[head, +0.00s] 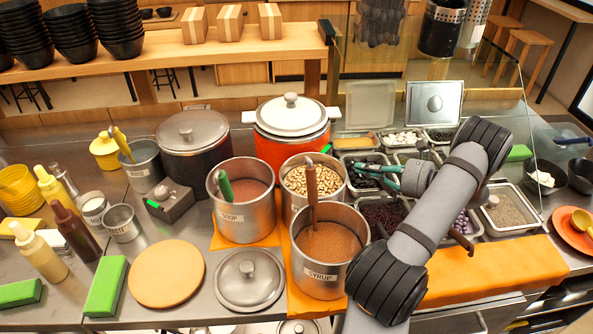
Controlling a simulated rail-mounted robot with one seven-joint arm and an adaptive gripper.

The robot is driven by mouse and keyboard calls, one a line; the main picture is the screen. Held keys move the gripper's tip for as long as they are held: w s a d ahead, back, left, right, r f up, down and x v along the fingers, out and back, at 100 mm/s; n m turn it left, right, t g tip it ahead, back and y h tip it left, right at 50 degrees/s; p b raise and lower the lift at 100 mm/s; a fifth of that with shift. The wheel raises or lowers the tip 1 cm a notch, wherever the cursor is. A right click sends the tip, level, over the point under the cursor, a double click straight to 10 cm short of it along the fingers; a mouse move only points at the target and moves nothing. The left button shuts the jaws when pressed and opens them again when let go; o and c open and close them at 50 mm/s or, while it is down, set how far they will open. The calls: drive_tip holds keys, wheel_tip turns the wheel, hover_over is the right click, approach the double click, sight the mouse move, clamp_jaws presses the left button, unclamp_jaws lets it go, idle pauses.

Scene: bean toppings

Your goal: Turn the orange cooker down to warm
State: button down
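The orange cooker (270,148) stands at the back middle of the counter, with a white lid (291,115) on it. A small green light (327,148) shows at its right front side. The metal pot of beans in front hides its lower front, and I cannot make out its knob or setting. My gripper (362,174), with teal fingers, points left over the topping trays, right of the bean pot and apart from the cooker. It is too small to tell how far its fingers are spread, and I see nothing clearly held.
Metal pots of beans (336,196) and syrup (330,281) stand before the cooker. A black cooker (190,165) is to its left, with a grey control box (170,205) showing a green light. Topping trays (486,232) and a glass screen (520,110) are at right.

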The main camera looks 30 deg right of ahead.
drive_tip(key=shift+w+a+r, duration=0.1)
drive_tip(key=shift+w+a, duration=0.15)
drive_tip(key=shift+a, duration=0.05)
drive_tip(key=shift+w+a+r, duration=0.1)
drive_tip(key=shift+w+a, duration=0.05)
drive_tip(key=shift+w, duration=0.05)
drive_tip(key=w+a, duration=0.2)
drive_tip(key=w, duration=0.3)
drive_tip(key=shift+w+a, duration=0.2)
drive_tip(key=shift+a, duration=0.2)
drive_tip(key=shift+w, duration=0.1)
drive_tip(key=shift+a+b, duration=0.3)
drive_tip(key=shift+a, duration=0.1)
drive_tip(key=shift+s+a+b, duration=0.55)
drive_tip(key=shift+s+a, duration=0.15)
drive_tip(key=shift+a, duration=0.25)
